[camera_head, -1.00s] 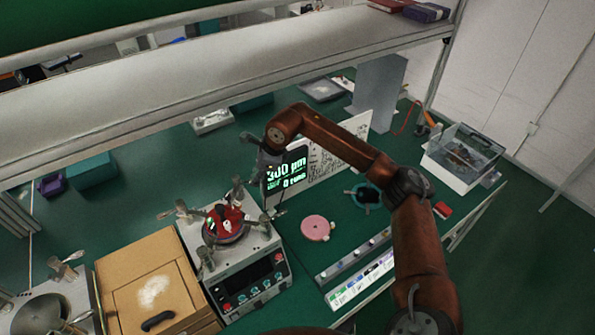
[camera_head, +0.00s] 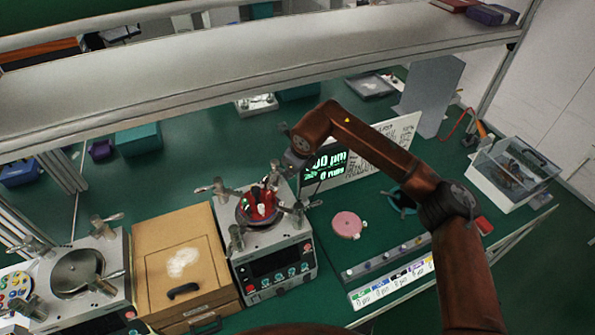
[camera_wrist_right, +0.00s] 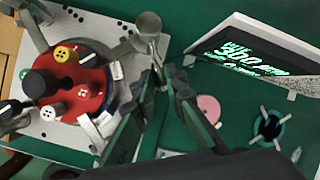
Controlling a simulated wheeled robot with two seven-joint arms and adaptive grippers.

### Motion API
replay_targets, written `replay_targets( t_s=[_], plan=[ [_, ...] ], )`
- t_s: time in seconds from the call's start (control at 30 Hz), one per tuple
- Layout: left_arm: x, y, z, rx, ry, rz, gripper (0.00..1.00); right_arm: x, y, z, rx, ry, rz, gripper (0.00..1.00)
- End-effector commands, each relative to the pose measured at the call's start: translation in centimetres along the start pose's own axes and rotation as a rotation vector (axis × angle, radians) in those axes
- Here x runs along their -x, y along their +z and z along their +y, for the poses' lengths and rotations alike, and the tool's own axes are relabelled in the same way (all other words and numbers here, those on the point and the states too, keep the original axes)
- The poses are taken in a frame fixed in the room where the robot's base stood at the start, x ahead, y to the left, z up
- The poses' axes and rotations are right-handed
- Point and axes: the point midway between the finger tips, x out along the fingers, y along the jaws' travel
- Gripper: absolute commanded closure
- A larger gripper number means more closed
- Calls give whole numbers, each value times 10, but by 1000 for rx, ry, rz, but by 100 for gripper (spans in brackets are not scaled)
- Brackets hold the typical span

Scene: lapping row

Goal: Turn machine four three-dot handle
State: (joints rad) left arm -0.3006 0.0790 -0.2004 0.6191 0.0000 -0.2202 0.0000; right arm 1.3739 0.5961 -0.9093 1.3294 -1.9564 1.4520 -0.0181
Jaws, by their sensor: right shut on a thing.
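A lapping machine (camera_head: 272,267) with a red-topped round plate (camera_head: 262,206) stands in the middle of the head view. Metal handles stand around its plate, including one at its back right corner (camera_head: 276,170). My right gripper (camera_head: 290,163) is at that corner, beside the dark display. In the right wrist view, my right gripper (camera_wrist_right: 158,82) is shut on the metal handle (camera_wrist_right: 149,28), whose knob shows beyond the fingers. The red plate (camera_wrist_right: 75,85) is to its left. My left gripper is not in view.
The display board (camera_head: 365,150) stands close behind my right gripper. A pink disc (camera_head: 347,224) lies on the green bench to the right. A wooden box (camera_head: 190,250) and another machine (camera_head: 80,275) stand to the left. A shelf (camera_head: 220,75) spans above the bench.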

Motion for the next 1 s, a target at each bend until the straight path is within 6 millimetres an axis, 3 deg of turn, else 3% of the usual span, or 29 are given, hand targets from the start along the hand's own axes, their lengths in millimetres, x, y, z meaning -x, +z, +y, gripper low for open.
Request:
replay_targets(
  t_s=[0.27, 0.3, 0.53, 0.83, 1.0],
  plan=[
    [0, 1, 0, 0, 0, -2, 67, 1, 1, 0, 0, 0, -6, 100],
    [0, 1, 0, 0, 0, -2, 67, 1, 1, 0, 0, 0, -7, 86],
    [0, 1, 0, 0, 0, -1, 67, 1, 0, 0, -1, 0, -4, 70],
    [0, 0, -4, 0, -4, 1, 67, 3, 0, -1, 0, 0, -3, 70],
    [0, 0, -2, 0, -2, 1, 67, 23, 1, -1, 1, -2, -6, 70]
  ],
)
